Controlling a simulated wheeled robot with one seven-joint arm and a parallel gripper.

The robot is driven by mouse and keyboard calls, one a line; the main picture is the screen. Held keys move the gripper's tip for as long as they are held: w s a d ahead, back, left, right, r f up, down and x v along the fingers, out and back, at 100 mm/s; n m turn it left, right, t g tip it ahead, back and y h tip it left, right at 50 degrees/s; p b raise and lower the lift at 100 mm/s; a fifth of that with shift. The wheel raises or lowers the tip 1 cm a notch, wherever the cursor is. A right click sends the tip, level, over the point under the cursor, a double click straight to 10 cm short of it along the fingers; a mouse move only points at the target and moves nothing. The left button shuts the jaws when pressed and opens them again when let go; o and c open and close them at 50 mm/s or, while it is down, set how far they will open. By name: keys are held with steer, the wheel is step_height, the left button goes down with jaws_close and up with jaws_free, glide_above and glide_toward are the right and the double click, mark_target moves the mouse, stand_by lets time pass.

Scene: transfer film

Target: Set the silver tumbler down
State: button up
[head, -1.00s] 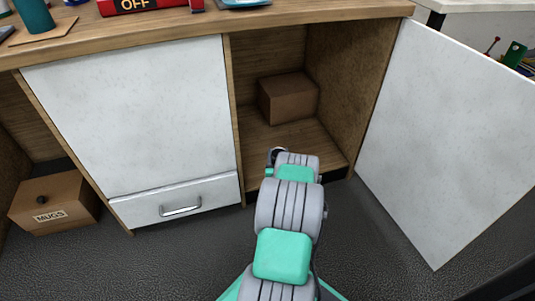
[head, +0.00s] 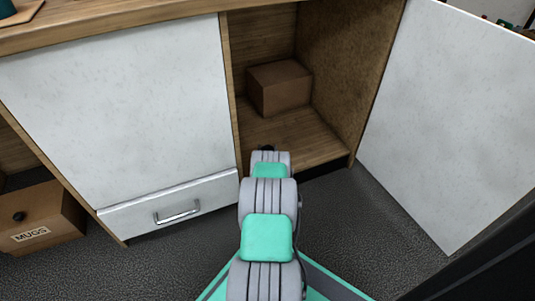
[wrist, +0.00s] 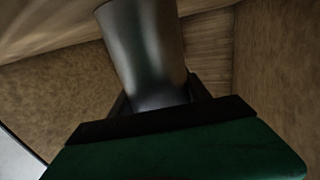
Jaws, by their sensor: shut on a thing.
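In the wrist view the silver tumbler (wrist: 147,50) is between the dark fingers of my gripper (wrist: 160,98), which is shut on it. In the head view my arm hides the tumbler and most of the gripper; the arm's far end is at the open cabinet compartment (head: 300,135). I cannot tell whether the tumbler touches the compartment floor.
A brown box (head: 278,88) stands at the back of the compartment. The white door (head: 450,110) is swung open to the right. A closed white panel (head: 120,110) and a drawer (head: 170,205) are on the left. A box labelled MUGS (head: 45,222) is at far left. Bare compartment floor shows right of my arm.

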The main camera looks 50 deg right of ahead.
steer(key=shift+d+r, duration=0.15)
steer(key=o, duration=1.1)
steer(key=shift+f, duration=0.25)
steer(key=o, duration=0.5)
steer(key=shift+c, duration=0.2)
steer(key=shift+r, duration=0.1)
